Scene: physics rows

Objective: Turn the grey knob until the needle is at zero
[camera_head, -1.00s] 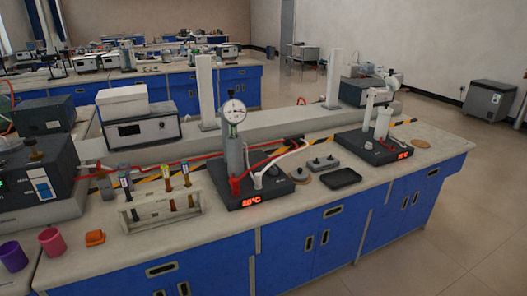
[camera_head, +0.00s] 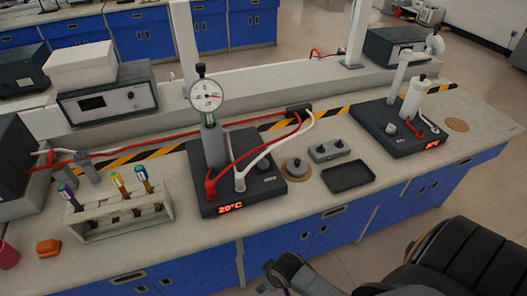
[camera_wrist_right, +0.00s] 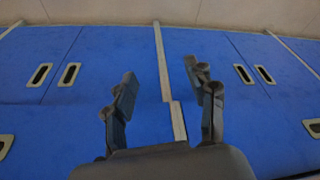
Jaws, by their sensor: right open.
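A round white dial gauge (camera_head: 206,96) stands on top of a grey cylinder (camera_head: 214,146) on a black base. Its needle seems to point right, but the scale is too small to read. A round grey knob-like piece (camera_head: 294,168) sits on a brown disc beside that base. Another small grey knob (camera_head: 390,128) is on the right-hand black base; I cannot tell which knob is the task's. My right gripper (camera_head: 284,275) is low in front of the bench, away from the gauge. In the right wrist view it is open and empty (camera_wrist_right: 165,100), facing blue cabinet doors. My left gripper is not in view.
A tube rack (camera_head: 118,216) stands left of the gauge base. Red and white hoses (camera_head: 262,145) arch over that base. A black tray (camera_head: 348,176) and a grey two-knob block (camera_head: 330,150) lie right of it. The bench's front strip is mostly clear.

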